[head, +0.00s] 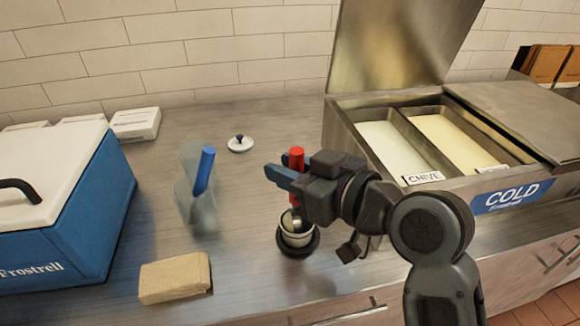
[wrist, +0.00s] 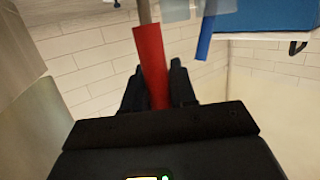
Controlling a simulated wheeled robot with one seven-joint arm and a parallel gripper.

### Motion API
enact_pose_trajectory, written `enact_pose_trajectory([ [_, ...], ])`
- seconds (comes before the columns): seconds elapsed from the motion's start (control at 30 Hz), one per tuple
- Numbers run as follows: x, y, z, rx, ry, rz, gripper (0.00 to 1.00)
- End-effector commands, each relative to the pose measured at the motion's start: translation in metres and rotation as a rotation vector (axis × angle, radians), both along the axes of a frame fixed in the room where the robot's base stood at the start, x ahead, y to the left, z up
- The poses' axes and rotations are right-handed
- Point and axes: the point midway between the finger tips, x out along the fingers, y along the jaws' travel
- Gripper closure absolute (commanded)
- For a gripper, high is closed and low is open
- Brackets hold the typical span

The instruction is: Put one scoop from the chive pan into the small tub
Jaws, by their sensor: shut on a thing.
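My gripper (head: 281,177) is shut on the red handle of a scoop (head: 296,158), held upright over the counter. The handle also shows between the fingers in the wrist view (wrist: 150,65). The scoop's lower end is at the mouth of a small pale tub (head: 297,239) in a dark round base; I cannot tell whether it is inside or above it, or what it holds. The chive pan (head: 393,146) is the left pan in the cold unit, with a pale filling and a CHIVE label.
A clear jug (head: 197,212) with a blue-handled tool (head: 204,170) stands left of my gripper. A white lid (head: 240,144) lies behind. Brown napkins (head: 174,278) and a blue cooler (head: 72,195) are at left. The other pan (head: 455,140) holds a yellowish filling.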

Motion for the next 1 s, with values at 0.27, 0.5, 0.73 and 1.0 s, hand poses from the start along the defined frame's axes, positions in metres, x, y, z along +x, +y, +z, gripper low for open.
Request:
enact_pose_trajectory([
  [0.27, -0.0010, 0.0038, 0.0002, 0.000, 0.000, 0.000, 1.00],
  [0.5, -0.0013, 0.0050, 0.0001, 0.000, 0.000, 0.000, 1.00],
  [0.73, -0.0016, 0.0063, 0.0001, 0.000, 0.000, 0.000, 1.00],
  [1.0, -0.0022, 0.0082, 0.0000, 0.001, 0.001, 0.000, 1.00],
])
